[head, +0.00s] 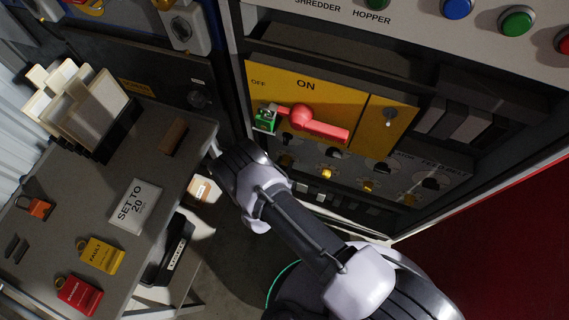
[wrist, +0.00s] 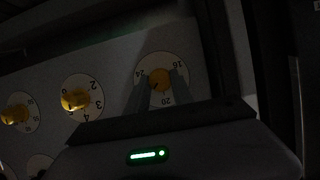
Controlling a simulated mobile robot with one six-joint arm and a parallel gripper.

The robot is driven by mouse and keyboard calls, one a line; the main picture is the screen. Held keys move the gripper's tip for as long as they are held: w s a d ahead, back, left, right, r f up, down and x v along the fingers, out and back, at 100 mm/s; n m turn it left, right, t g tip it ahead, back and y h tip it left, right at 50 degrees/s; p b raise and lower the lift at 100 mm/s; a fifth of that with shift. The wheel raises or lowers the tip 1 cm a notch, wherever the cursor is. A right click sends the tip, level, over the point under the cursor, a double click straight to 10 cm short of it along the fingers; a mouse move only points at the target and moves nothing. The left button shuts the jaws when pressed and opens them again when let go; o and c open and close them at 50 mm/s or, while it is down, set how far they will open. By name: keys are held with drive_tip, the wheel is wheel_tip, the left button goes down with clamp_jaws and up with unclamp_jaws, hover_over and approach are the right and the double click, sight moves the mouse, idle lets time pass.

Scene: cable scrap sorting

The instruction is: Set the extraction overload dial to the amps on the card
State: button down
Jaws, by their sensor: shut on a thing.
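The card (head: 136,206) lies on the grey bench at left and reads "SET TO 20". In the wrist view a white round dial (wrist: 148,61) has a yellow knob (wrist: 160,79) and the numbers 16, 20 and 24. My gripper (wrist: 162,90) is shut on this knob, with one finger on each side. The knob's pointer is too dark to read. In the head view my wrist hides the fingers and the knob they hold.
Two other dials with yellow knobs (wrist: 76,100) (wrist: 15,115) sit to the left. A red switch handle (head: 318,125) with a green padlock (head: 265,121) is on the yellow panel above. The bench (head: 60,215) holds red and yellow tags and a file rack.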

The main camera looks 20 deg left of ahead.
drive_tip(key=n+h, duration=0.2)
drive_tip(key=n, duration=0.1)
drive_tip(key=shift+a+f, duration=0.1)
drive_tip(key=shift+a, duration=0.1)
drive_tip(key=n+h, duration=0.2)
drive_tip(key=n, duration=0.1)
drive_tip(key=shift+a+t, duration=0.1)
drive_tip(key=shift+t, duration=0.2)
idle(0.3)
drive_tip(key=c, duration=1.1)
unclamp_jaws()
drive_tip(key=p+v, duration=0.3)
drive_tip(key=v, duration=1.4)
drive_tip(key=shift+a+p, duration=0.2)
drive_tip(key=shift+p, duration=0.15)
